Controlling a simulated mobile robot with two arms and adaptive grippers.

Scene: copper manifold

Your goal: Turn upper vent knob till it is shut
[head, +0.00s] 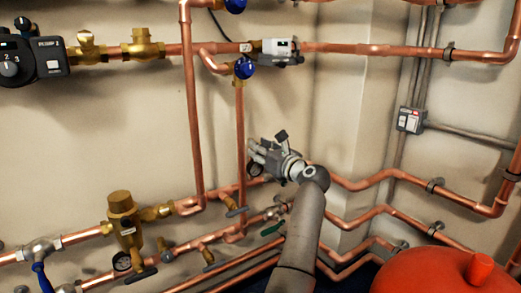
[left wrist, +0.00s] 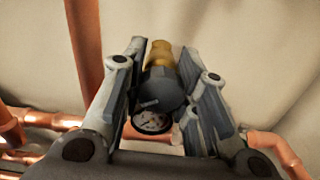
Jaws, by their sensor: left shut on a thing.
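In the left wrist view, a dark grey round knob (left wrist: 163,90) sits on a brass fitting (left wrist: 160,55) between my left gripper's fingers. My left gripper (left wrist: 164,62) is shut on this knob, with one finger on each side. In the head view, my left gripper (head: 262,154) is at the pipework near the wall, right of a vertical copper pipe (head: 240,130). There the gripper hides the knob. The knob's turn angle cannot be told. My right gripper is not in view.
A round gauge (left wrist: 152,122) lies just below the knob. Copper pipes with several valve handles run below the gripper. A blue knob (head: 244,68) is above it. A red rounded object (head: 432,272) stands at the lower right. Bare wall (head: 340,120) lies right of the gripper.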

